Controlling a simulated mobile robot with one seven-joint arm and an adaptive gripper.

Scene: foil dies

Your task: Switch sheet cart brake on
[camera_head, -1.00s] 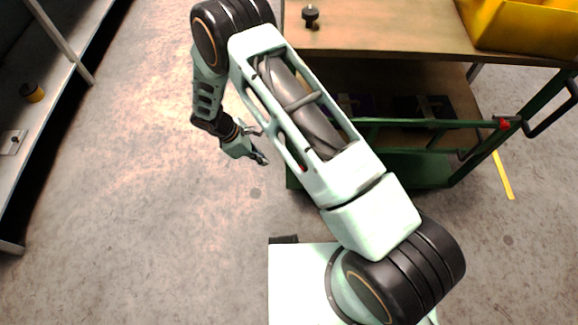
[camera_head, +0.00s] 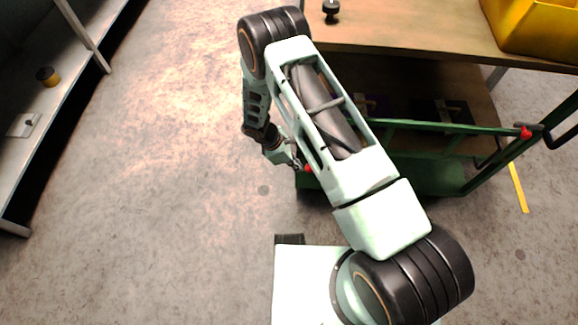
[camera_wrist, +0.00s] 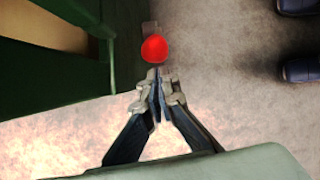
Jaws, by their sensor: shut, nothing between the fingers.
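The sheet cart has a green frame (camera_head: 440,180) and stands at the right of the head view. Its green frame (camera_wrist: 98,20) also fills the upper left of the wrist view. A red knob (camera_wrist: 154,48), likely the brake's, sticks out beside the frame. In the head view the red knob (camera_head: 308,168) shows small at the cart's near left corner, partly behind my arm. My gripper (camera_wrist: 158,78) is shut and empty. Its fingertips point at the knob from just below it in the wrist view; I cannot tell whether they touch it.
A wooden tabletop (camera_head: 400,38) with a yellow bin (camera_head: 535,28) and a small black knob (camera_head: 330,10) is above the cart. A red-tipped green rail (camera_head: 450,127) runs along the cart's front. Grey shelving (camera_head: 50,110) stands far left; the floor between is clear.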

